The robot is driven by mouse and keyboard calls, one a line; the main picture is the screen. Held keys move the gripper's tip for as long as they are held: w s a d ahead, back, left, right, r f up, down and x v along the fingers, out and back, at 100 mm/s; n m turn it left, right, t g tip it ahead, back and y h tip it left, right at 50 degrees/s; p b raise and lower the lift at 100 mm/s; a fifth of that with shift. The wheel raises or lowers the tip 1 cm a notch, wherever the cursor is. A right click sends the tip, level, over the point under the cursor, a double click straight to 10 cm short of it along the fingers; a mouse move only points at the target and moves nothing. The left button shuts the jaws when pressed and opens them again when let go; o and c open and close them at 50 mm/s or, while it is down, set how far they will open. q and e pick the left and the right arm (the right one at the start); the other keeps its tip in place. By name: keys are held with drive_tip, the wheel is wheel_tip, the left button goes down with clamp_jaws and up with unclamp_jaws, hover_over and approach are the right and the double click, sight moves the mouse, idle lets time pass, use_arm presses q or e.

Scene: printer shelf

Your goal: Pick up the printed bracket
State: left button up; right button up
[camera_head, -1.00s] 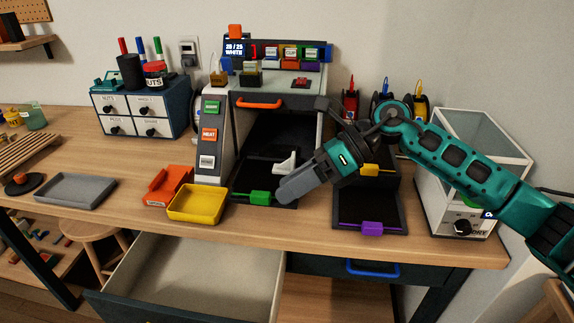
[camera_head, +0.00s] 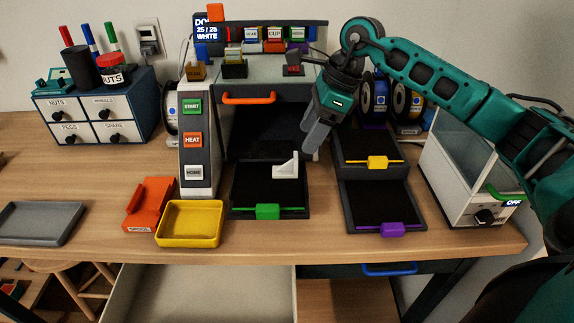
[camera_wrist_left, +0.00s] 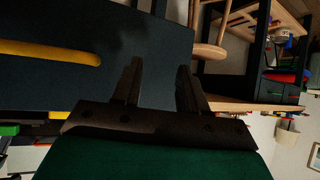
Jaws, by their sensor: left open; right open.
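The white printed bracket (camera_head: 286,167) lies on the black build plate with a green handle (camera_head: 268,211), in front of the printer opening, in the head view. My right gripper (camera_head: 313,148) points down just right of and behind the bracket, apart from it, and is open and empty. My left gripper (camera_wrist_left: 158,82) shows only in the left wrist view; its two fingers are apart with nothing between them, in front of a dark panel with a yellow handle (camera_wrist_left: 50,52).
Plates with yellow (camera_head: 378,162) and purple (camera_head: 391,229) handles sit to the right. The orange-handled printer door (camera_head: 249,98) is above. An open drawer (camera_head: 200,293) juts out below the table edge.

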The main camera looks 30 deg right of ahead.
sight(296, 155)
drive_tip(key=x, duration=0.8)
drive_tip(key=shift+a+p, duration=0.1)
drive_tip(key=shift+p, duration=0.25)
drive_tip(key=c, duration=1.1)
drive_tip(key=shift+r, duration=0.15)
wheel_tip(296, 155, up, 20)
drive_tip(key=shift+f, duration=0.2)
